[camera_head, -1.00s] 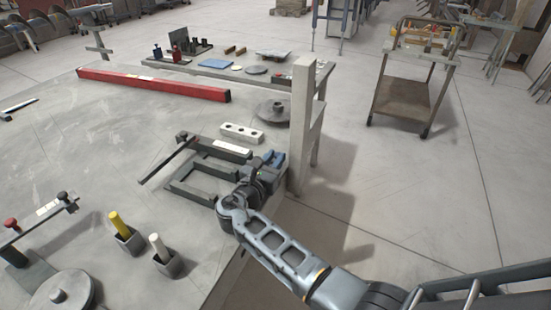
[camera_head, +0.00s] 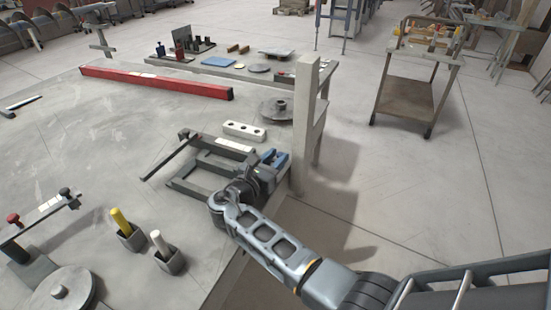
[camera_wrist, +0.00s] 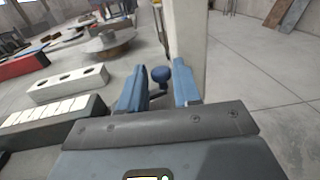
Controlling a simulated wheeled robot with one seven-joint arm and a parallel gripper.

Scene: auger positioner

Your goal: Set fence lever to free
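A blue round knob (camera_wrist: 161,74) on a short dark stem shows in the wrist view, between and a little beyond my fingertips; it looks like the fence lever's knob. My gripper (camera_wrist: 158,88) is open, its two blue fingers apart on either side of the knob, with no clear contact. In the head view my gripper (camera_head: 275,158) is at the right end of a dark frame (camera_head: 188,184), close to a pale post. There my wrist hides the knob and part of the frame. A white marked strip (camera_wrist: 45,110) lies left of my gripper in the wrist view.
The pale upright post (camera_head: 304,125) stands just right of my gripper. A white block with holes (camera_head: 244,131) and a grey disc (camera_head: 277,109) lie behind. A red beam (camera_head: 155,82) crosses the table's far side. Yellow (camera_head: 121,221) and white (camera_head: 158,242) handles stand at the front.

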